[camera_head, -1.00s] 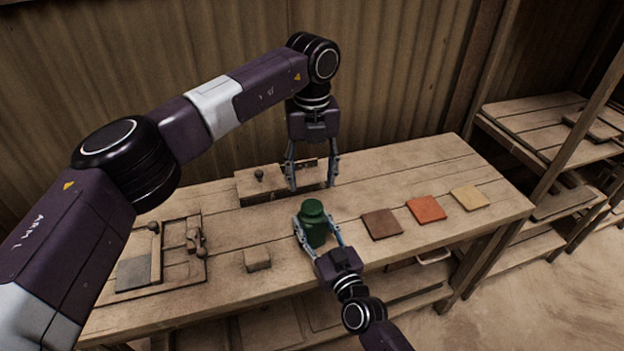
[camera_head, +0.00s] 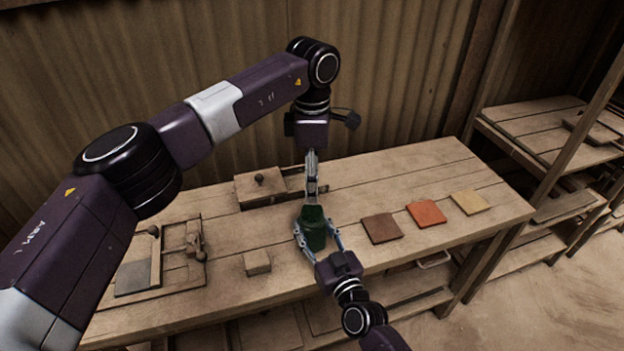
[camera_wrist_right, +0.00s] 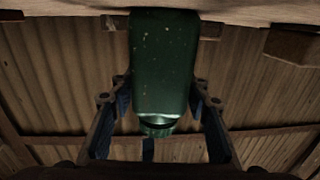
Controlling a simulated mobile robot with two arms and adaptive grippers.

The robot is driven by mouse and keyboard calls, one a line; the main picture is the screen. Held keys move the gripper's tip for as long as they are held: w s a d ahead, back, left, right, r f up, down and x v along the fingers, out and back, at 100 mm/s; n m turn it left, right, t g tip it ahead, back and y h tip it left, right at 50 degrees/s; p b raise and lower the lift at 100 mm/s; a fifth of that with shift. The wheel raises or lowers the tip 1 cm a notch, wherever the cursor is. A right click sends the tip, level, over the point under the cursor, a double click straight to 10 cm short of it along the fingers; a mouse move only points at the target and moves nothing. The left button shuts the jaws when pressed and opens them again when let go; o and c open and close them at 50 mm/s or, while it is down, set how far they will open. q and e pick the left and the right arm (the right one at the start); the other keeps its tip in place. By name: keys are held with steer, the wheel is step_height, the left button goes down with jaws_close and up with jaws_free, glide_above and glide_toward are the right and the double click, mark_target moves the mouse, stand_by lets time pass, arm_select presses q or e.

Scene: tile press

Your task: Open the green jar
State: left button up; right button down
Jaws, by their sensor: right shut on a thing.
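The green jar (camera_head: 315,236) stands upright near the middle of the bench. My right gripper (camera_head: 318,238) is shut on its body from the front, one finger on each side. In the right wrist view the jar (camera_wrist_right: 163,65) hangs upside down in the picture between the fingers, with its round green lid (camera_wrist_right: 158,126) on its neck at the lower end. My left gripper (camera_head: 312,196) points straight down at the top of the jar. Its fingers show edge-on and overlap, hiding part of the lid. I cannot tell whether they touch it or how far apart they are.
Brown (camera_head: 382,228), orange (camera_head: 426,212) and pale yellow (camera_head: 469,202) tiles lie right of the jar. A wooden box with a knobbed lid (camera_head: 260,187) stands behind. A small wooden block (camera_head: 257,262) and a wooden press (camera_head: 165,255) are at left.

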mark_target(312, 210)
arm_select(q)
steer(key=m, duration=1.8)
steer(key=shift+m, duration=0.4)
steer(key=shift+f, duration=4)
